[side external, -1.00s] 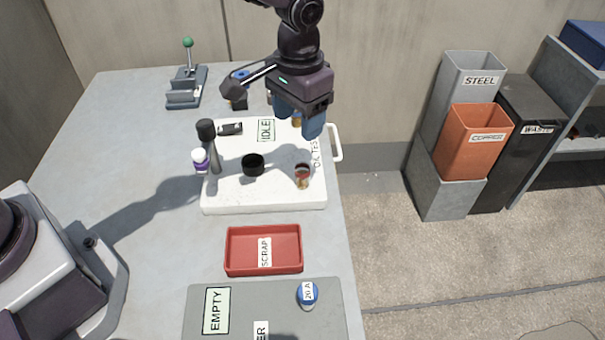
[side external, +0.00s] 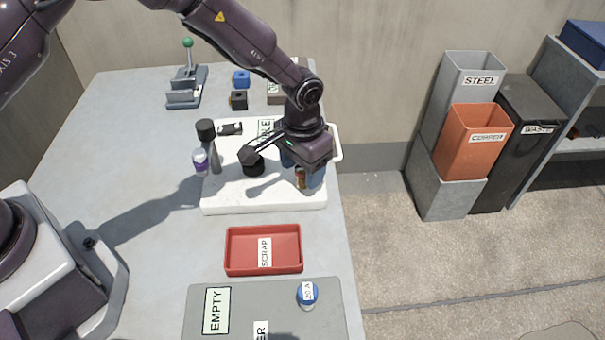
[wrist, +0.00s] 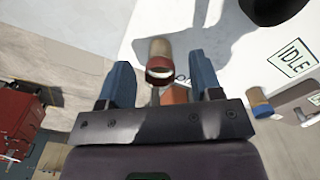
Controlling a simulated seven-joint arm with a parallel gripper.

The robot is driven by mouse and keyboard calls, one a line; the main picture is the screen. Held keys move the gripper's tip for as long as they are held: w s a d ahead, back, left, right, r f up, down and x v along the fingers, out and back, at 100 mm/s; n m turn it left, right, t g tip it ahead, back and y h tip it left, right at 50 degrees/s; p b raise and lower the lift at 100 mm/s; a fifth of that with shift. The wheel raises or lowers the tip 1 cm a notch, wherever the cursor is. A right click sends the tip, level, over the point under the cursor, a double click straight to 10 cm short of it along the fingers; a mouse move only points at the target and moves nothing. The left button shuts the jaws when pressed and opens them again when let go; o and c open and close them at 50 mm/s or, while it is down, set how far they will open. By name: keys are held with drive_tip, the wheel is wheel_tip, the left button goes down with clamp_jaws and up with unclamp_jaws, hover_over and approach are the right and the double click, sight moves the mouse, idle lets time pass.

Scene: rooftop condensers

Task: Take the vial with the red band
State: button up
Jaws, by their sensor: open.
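The red-banded vial (side external: 299,180) stands near the right front corner of the white tray (side external: 235,208) in the side view, partly hidden by a finger. In the wrist view the vial (wrist: 160,62) is a tan cylinder with a red and white end, seen between the two blue fingers. My gripper (side external: 303,172) is lowered over it with fingers apart. The wrist view shows my gripper (wrist: 160,80) open, with a gap visible between the vial and each finger.
A tan vial with a blue band (wrist: 261,106) shows in the wrist view. A red scrap tray (side external: 240,264) sits in front.

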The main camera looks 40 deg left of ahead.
drive_tip(key=shift+f, duration=0.25)
drive_tip(key=c, duration=1)
drive_tip(key=shift+r, duration=0.1)
